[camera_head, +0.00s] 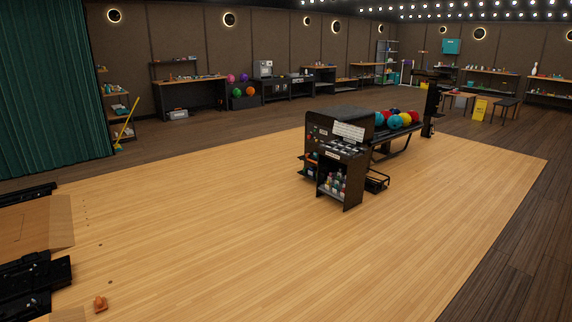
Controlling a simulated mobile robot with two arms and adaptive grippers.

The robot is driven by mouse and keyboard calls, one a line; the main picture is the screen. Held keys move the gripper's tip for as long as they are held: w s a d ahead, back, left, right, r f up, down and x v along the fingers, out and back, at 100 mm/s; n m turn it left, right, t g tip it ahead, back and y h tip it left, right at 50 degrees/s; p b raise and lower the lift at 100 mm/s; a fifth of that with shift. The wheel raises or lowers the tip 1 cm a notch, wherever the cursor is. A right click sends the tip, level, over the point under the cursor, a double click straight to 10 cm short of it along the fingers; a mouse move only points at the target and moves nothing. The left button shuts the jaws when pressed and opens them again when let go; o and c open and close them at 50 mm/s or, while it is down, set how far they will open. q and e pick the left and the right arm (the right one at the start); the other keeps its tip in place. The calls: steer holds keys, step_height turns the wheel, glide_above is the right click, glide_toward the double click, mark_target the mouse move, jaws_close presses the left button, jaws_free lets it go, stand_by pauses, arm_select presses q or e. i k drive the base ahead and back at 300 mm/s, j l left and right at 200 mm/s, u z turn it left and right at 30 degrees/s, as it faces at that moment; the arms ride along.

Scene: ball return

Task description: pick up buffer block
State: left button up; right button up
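No object in view can be identified with certainty as the buffer block. A small orange-brown piece (100,304) sits on the light wooden floor at the lower left. It is too small to tell exactly what it is. I cannot make out either of my grippers in this view.
A dark ball return (335,150) with a shelf of bottles stands right of centre; coloured balls (395,121) lie on its rack. Black equipment (35,280) and a brown panel (40,225) fill the left edge. Workbenches line the walls. The light wooden floor (230,240) is largely clear.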

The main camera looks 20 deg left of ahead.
mark_target(100, 305)
steer(key=i+j+u, duration=0.2)
steer(key=i+u, duration=0.3)
steer(key=i+j+u, duration=0.1)
steer(key=i+u, duration=0.35)
steer(key=i+l+u, duration=0.1)
steer(key=i+u, duration=0.25)
steer(key=u, duration=0.15)
steer(key=i+u, duration=0.25)
steer(key=i, duration=0.85)
steer(key=i+l+u, duration=0.1)
steer(key=i+u, duration=0.15)
steer(key=i, duration=0.8)
